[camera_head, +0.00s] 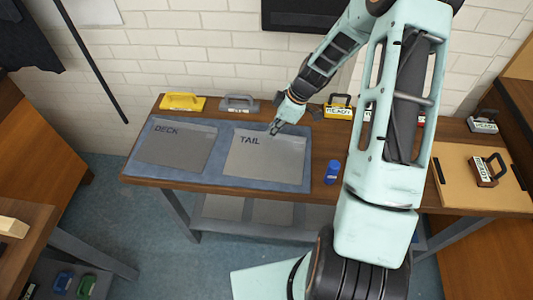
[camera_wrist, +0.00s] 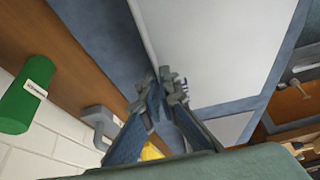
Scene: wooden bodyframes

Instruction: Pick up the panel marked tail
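The panel marked TAIL (camera_head: 262,157) is a flat, light grey sheet lying on the right half of a blue mat (camera_head: 228,181) on the wooden table. My gripper (camera_head: 273,129) reaches down to the far edge of this panel, right of the TAIL lettering. In the wrist view, the pale sheet (camera_wrist: 220,45) fills the upper middle, and its long edge runs down to my fingertips (camera_wrist: 163,80). The tips are close together at that edge. Whether they clamp the edge or only stand beside it is unclear. A similar panel marked DECK (camera_head: 177,149) lies to the left.
Yellow (camera_head: 183,102) and grey (camera_head: 239,103) handled tools stand along the back of the table by the brick wall. A blue bottle (camera_head: 332,173) stands right of the mat. A green cylinder (camera_wrist: 26,98) shows in the wrist view. A tan board (camera_head: 455,180) lies at the right.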

